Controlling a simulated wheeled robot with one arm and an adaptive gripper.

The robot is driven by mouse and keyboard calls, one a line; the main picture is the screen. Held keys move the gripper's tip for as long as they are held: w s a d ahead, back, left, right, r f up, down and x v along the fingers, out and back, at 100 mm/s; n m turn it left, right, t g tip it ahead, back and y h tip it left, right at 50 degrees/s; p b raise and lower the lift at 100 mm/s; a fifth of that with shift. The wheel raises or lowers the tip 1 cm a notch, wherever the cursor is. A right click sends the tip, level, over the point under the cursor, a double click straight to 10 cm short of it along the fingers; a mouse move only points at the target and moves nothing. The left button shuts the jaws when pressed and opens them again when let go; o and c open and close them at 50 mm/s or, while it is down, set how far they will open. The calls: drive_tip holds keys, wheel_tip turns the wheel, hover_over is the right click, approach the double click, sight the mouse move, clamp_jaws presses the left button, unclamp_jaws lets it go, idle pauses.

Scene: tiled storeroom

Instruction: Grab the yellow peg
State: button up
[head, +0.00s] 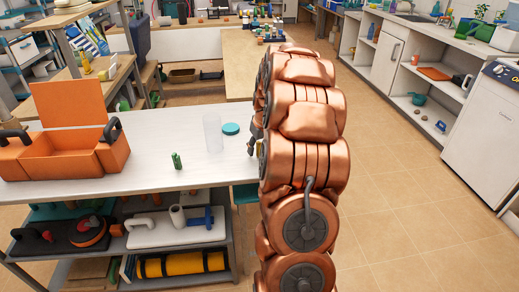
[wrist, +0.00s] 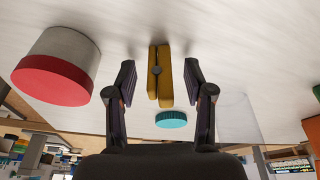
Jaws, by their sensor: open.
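The yellow peg (wrist: 160,88) lies on the white table top in the wrist view, lengthwise between my two fingers, with a dark round pivot at its middle. My gripper (wrist: 160,72) is open, with one finger on each side of the peg and a gap on both sides. I cannot tell how far the fingertips are above the table. In the head view my arm hides the peg, and only a part of my gripper (head: 253,136) shows at the arm's left edge.
A teal lid (wrist: 171,119) and a clear cup (wrist: 238,118) are near the peg. A white cylinder with a red end (wrist: 57,65) stands to the left in the wrist view. The head view shows an orange toolbox (head: 65,158) and a small green object (head: 176,161) on the white table (head: 150,140).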

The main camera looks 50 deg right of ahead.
drive_tip(key=shift+c, duration=0.2)
drive_tip(key=c, duration=0.8)
drive_tip(key=shift+c, duration=0.2)
drive_tip(key=shift+r, duration=0.1)
